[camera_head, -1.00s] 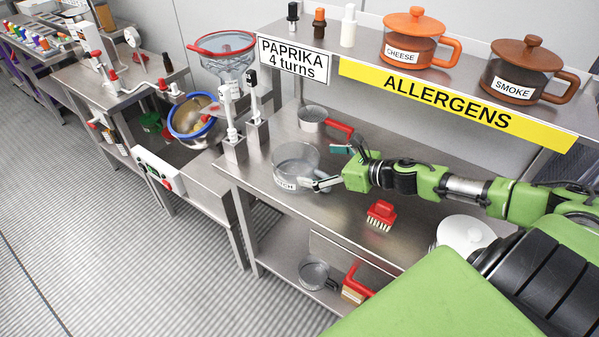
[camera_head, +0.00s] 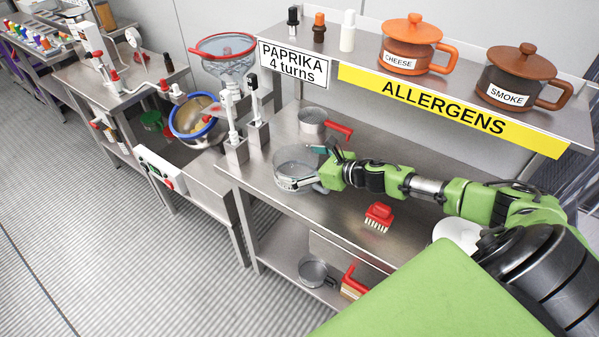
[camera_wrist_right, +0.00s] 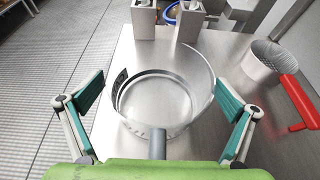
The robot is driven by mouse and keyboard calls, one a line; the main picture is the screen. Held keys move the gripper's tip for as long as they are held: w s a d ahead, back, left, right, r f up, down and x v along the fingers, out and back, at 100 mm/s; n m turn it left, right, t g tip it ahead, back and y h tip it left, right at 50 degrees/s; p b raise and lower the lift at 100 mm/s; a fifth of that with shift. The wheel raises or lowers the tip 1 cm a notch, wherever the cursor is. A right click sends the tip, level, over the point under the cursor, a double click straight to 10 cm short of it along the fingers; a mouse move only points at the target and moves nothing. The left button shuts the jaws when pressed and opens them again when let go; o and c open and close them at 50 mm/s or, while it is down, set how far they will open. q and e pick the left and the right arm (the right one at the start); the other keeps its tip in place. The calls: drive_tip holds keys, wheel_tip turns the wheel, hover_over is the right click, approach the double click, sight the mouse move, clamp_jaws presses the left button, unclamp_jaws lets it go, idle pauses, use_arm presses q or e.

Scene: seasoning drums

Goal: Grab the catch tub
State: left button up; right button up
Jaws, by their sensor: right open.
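In the right wrist view the tub (camera_wrist_right: 190,101) sits upright between my fingers. My right gripper (camera_head: 311,169) is open, with one teal-padded finger on each side of the tub. My left gripper is out of view.
A metal pot with a red handle (camera_head: 313,121) stands behind the tub. A red brush (camera_head: 379,216) lies nearer on the bench. The shelf with the yellow ALLERGENS strip (camera_head: 448,108) overhangs the back.

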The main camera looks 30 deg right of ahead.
drive_tip(key=c, duration=1.2)
drive_tip(key=shift+o, duration=0.2)
drive_tip(key=shift+r, duration=0.15)
